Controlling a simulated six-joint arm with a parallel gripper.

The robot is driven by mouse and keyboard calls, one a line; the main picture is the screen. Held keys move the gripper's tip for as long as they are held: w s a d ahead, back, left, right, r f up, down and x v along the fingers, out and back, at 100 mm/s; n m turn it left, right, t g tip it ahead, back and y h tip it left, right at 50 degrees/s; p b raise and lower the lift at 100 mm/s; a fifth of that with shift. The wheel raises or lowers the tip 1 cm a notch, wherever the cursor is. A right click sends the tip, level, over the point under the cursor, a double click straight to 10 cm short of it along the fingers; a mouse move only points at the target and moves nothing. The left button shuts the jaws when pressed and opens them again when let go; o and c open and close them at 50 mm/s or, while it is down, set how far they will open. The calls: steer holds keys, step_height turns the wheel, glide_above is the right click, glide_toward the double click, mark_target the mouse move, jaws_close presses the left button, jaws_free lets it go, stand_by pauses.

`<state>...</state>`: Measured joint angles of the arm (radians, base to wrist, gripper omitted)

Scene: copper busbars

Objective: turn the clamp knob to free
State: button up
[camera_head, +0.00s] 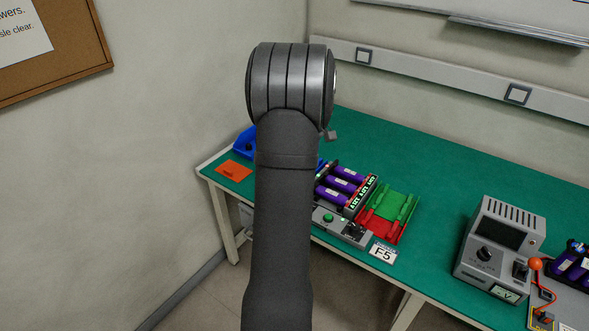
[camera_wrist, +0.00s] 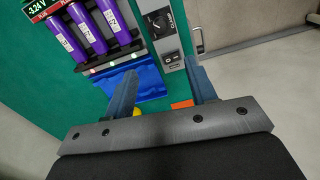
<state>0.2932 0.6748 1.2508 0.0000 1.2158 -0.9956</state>
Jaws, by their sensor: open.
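The clamp knob (camera_wrist: 158,20) is a dark round dial beside the word CLAMP on a grey panel (camera_wrist: 163,42). It is near the top of the wrist view, and I cannot read its setting for certain. My gripper (camera_wrist: 160,70) is open and empty, with its two blue-grey fingers spread apart. In the picture the knob lies beyond the fingertips, roughly between them, and nothing touches it. In the head view my arm hides the gripper and part of the grey fixture (camera_head: 327,229); the knob is too small to tell there.
Purple cells (camera_wrist: 87,28) sit beside the panel, and a rocker switch (camera_wrist: 171,58) is below the knob. A blue bin (camera_wrist: 150,82) and an orange card (camera_head: 233,170) lie nearby. Red and green holders (camera_head: 392,212) and a grey meter (camera_head: 500,245) stand to the right.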

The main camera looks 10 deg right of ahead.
step_height(320, 180, down, 19)
steer(key=m, duration=2.3)
steer(key=shift+m, duration=0.4)
steer(key=shift+c, duration=0.2)
steer(key=c, duration=0.9)
